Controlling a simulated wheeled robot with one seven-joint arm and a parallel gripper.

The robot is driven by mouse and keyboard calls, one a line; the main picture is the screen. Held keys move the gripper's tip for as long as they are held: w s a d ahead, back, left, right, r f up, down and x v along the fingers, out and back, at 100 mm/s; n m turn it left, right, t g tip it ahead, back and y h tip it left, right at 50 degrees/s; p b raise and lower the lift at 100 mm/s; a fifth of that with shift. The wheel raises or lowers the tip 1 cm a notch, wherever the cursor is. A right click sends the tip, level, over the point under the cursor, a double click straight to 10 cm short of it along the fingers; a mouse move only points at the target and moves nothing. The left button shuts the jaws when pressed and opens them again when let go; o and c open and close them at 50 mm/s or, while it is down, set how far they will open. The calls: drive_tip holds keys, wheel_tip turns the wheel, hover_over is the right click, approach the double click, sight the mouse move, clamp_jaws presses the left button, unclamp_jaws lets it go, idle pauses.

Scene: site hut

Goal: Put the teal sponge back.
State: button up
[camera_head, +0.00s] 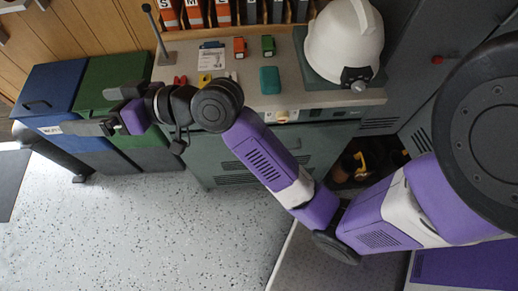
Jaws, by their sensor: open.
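The teal sponge (269,80) is a small rounded block. It lies on the grey counter (225,96), near the middle, left of the white helmet. My gripper (87,111) is at the left of the view, with its two dark fingers apart and nothing seen between them. It shows in front of the blue and green bins, well to the left of the sponge and apart from it. No part of the sponge is hidden by my arm.
A white helmet (344,40) rests on a dark base at the counter's right. Small orange (239,46) and green (268,45) blocks, a yellow piece (205,80) and red pieces (181,81) lie around. A blue bin (50,92) and green bin (112,72) stand left; the speckled floor is open.

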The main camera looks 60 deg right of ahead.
drive_tip(key=s+f+m+h, duration=0.25)
drive_tip(key=s+f, duration=0.35)
drive_tip(key=s, duration=0.4)
drive_tip(key=s+f+m+h, duration=0.2)
drive_tip(key=s+f+h, duration=0.3)
drive_tip(key=s, duration=0.5)
drive_tip(key=s+d+n+y, duration=0.1)
drive_tip(key=s+d+n, duration=0.1)
drive_tip(key=s, duration=0.6)
drive_tip(key=s+d+r+n, duration=0.1)
drive_tip(key=s+d+n, duration=0.1)
drive_tip(key=s, duration=0.7)
drive_tip(key=shift+d+r+n+g+y, duration=0.2)
drive_tip(key=shift+r+n+g+y, duration=0.15)
drive_tip(key=shift+n, duration=0.2)
